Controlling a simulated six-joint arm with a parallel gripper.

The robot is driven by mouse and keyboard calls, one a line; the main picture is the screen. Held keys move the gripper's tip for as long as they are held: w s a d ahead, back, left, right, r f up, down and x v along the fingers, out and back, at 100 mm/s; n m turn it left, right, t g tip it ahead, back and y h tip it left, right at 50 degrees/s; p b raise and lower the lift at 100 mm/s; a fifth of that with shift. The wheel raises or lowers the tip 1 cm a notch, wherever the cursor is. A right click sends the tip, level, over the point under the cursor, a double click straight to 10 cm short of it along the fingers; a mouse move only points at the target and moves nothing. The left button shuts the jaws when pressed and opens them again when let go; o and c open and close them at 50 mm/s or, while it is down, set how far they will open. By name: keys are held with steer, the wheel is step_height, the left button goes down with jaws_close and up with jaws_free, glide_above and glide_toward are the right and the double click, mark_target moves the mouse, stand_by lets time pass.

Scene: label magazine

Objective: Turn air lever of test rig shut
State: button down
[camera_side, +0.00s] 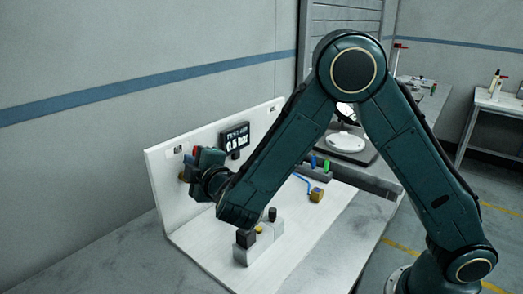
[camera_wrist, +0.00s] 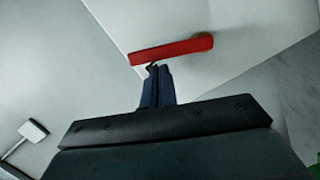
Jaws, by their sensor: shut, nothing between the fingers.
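The red air lever (camera_wrist: 172,50) lies across the upper middle of the wrist view, sloping slightly up to the right. A brass-coloured pivot (camera_wrist: 204,36) shows at its right end. My gripper (camera_wrist: 157,68) is shut and empty. Its fingertips are at the lower edge of the lever, left of its middle; I cannot tell whether they touch it. In the side view my gripper (camera_side: 191,164) is at the left part of the white test rig panel (camera_side: 163,187). A little red shows there, but my gripper hides most of the lever.
A dark display (camera_side: 236,139) on the panel appears to read 0.6 bar. On the rig's base stand a grey block (camera_side: 246,256) with black knobs and a brass fitting (camera_side: 316,195) with a blue hose. Further back are a round white dish (camera_side: 346,143) and a side table (camera_side: 497,103).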

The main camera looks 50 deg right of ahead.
steer(key=shift+d+m, duration=0.5)
steer(key=shift+m, duration=0.2)
stand_by(0.5)
steer(key=d+f+m+g+y, duration=0.1)
steer(key=d+f+m+y, duration=0.2)
steer(key=d+m, duration=0.2)
steer(key=shift+d+f+m, duration=0.2)
steer(key=shift+f+m, duration=0.15)
steer(key=shift+m, duration=1.55)
steer(key=shift+r, duration=0.1)
